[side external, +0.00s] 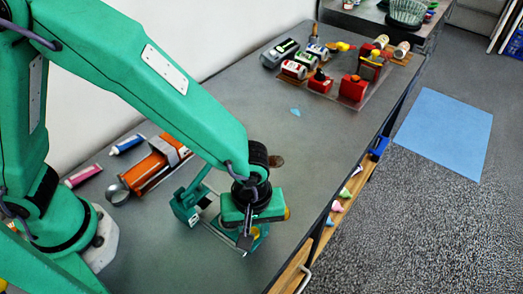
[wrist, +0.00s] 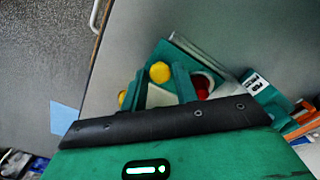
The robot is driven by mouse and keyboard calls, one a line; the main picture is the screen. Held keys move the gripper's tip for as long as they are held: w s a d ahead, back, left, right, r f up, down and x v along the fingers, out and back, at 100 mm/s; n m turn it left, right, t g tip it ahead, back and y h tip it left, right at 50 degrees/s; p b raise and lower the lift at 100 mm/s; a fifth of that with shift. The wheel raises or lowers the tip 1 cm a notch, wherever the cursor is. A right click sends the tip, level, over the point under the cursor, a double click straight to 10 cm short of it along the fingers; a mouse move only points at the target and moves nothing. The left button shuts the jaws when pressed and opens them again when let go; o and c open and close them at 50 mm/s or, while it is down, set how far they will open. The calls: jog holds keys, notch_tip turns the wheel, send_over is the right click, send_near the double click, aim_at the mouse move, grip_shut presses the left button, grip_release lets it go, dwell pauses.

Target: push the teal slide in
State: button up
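A teal fixture with pale rails stands on the grey bench in the side view. Its far end block (side external: 187,207) carries a small white label. The teal slide (side external: 262,236) seems to be the part at the near end of the rails, partly hidden under my wrist. In the wrist view, teal parts of it (wrist: 185,82) show beside a yellow knob (wrist: 160,72) and a red round part (wrist: 202,86). My gripper (side external: 246,244) points down at this near end. Contact is unclear, and the fingertips are hidden in the wrist view behind a black bar.
An orange device (side external: 148,172), a blue-white tube (side external: 128,144) and a pink tube (side external: 84,175) lie left of the fixture. A tray (side external: 376,104) of red and white items stands at the back. The bench between is mostly clear; its right edge is near.

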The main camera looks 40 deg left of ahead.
grip_shut()
jog(key=shift+a, duration=4.5)
jog(key=shift+o, duration=2.2)
grip_release()
jog(key=shift+r, duration=0.1)
notch_tip(320, 180, up, 8)
jog(key=shift+f, duration=0.2)
